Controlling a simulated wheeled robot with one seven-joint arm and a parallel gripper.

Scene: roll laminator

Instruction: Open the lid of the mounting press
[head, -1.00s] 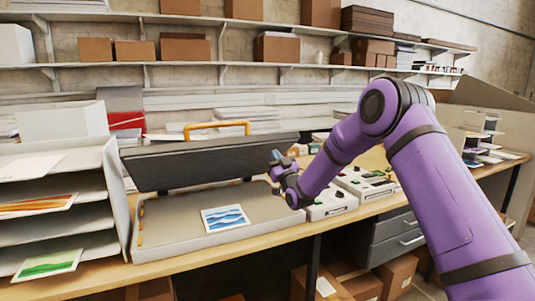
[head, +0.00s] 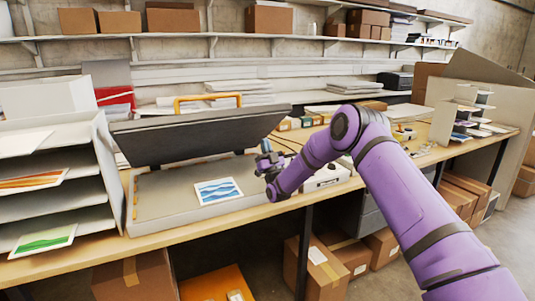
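The mounting press stands on the wooden workbench at the left of the head view. Its dark lid (head: 195,134) is raised at an angle above the light grey bed (head: 170,207). An orange handle (head: 207,99) shows at the lid's upper edge. A print with blue waves (head: 218,191) lies on the bed.
A paper rack (head: 75,190) with prints stands close on the press's left. A white machine (head: 326,177) sits right of the press, partly behind my arm. Small boxes and a tan panel (head: 440,105) are farther along the bench (head: 200,235). Cartons (head: 320,265) sit below it.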

